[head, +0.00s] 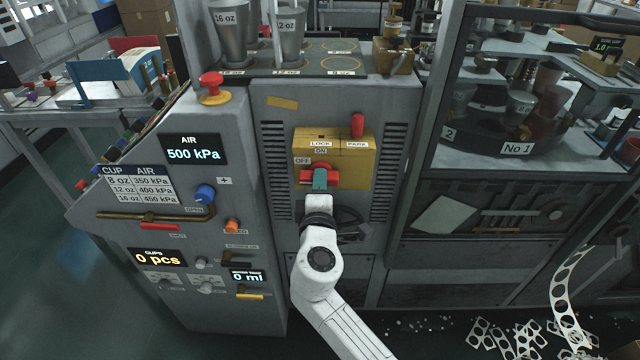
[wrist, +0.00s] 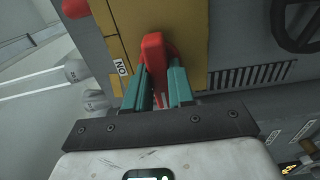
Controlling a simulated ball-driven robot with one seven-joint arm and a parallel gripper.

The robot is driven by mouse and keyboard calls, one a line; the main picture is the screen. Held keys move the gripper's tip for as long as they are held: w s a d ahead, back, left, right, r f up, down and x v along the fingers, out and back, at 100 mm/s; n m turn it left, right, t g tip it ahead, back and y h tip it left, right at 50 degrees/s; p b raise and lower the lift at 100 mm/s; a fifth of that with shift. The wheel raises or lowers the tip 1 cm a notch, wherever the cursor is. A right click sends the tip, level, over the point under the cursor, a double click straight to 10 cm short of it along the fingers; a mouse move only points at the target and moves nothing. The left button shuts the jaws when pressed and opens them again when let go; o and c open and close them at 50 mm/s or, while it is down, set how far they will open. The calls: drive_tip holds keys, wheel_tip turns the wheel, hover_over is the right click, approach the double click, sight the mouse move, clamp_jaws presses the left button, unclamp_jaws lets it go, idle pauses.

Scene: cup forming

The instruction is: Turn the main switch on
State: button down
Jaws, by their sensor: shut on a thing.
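The main switch is a red handle (head: 334,180) on a yellow plate (head: 360,170) with LOCK, ON, OFF and PARK labels, on the front of the grey machine. In the head view the handle lies roughly sideways, below the ON label and near the OFF label. My gripper (head: 320,181) has teal fingers, and they are closed around the handle. In the wrist view the red handle (wrist: 153,55) stands between the two fingers of my gripper (wrist: 160,85). The fingers hide part of the handle in the head view.
A red peg (head: 358,125) stands at the PARK label, upper right of the switch. A black handwheel (head: 350,222) sits just below, beside my wrist. A control panel with a red emergency button (head: 211,84) and blue knob (head: 205,193) is at left. Metal scraps litter the floor at right.

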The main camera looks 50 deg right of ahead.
drive_tip(key=shift+f+m+b, duration=0.15)
drive_tip(key=shift+m+b, duration=0.15)
drive_tip(key=shift+b, duration=0.15)
drive_tip(key=m+b, duration=1.7)
drive_tip(key=b, duration=0.3)
drive_tip(key=shift+w+b, duration=0.1)
drive_tip(key=shift+b, duration=0.25)
drive_tip(key=shift+m, duration=0.3)
drive_tip(key=c, duration=1)
unclamp_jaws()
drive_tip(key=shift+d, duration=0.15)
drive_tip(key=shift+o, duration=0.2)
